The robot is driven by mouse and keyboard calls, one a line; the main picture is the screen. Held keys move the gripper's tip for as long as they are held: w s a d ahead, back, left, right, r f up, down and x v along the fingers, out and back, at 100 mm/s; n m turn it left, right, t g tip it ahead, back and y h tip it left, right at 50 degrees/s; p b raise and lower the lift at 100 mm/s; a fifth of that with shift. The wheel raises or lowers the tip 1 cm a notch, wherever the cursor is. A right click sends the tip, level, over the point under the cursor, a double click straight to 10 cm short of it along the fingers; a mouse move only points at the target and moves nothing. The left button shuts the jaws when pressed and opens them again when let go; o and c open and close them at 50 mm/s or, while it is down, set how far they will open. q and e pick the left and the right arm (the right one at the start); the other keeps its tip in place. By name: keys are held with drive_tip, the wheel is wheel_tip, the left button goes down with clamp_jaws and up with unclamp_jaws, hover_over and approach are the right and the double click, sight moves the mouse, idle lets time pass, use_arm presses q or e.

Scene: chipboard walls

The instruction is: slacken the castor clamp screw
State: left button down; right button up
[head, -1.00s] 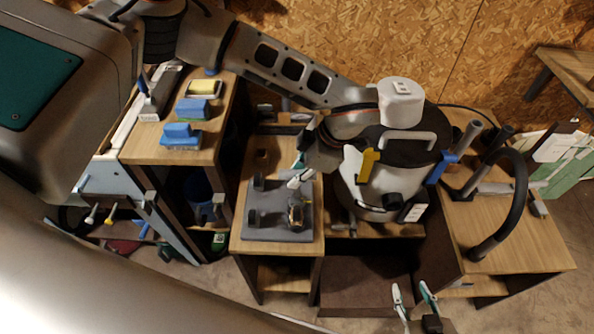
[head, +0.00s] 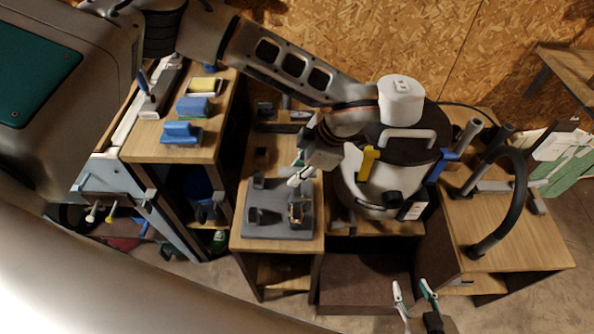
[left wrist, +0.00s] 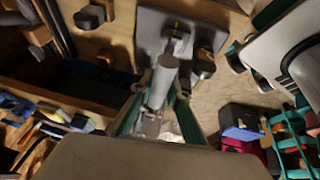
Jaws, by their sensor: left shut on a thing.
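A grey plate (head: 262,226) lies on the small wooden bench and carries dark upright parts. Near its right side stands a small metal and yellowish fitting (head: 297,212), probably the castor; its clamp screw is too small to make out. My left gripper (head: 299,177) is just above the plate's back right part. In the left wrist view its teal fingers (left wrist: 158,100) are shut on a grey cylinder (left wrist: 159,86), which points toward the plate (left wrist: 152,28). I cannot tell whether the cylinder's far end touches the fitting. My right gripper (head: 415,293) is open and empty at the lower edge.
A large white and black drum-shaped vacuum (head: 385,180) stands right of the plate, close to my left wrist. Blue brushes (head: 182,133) lie on the left bench. A black hose (head: 520,190) arches over the right bench, whose front top is clear.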

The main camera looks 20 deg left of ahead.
use_arm(q)
drive_tip(key=shift+f+b, duration=0.65)
drive_tip(key=shift+f, duration=0.6)
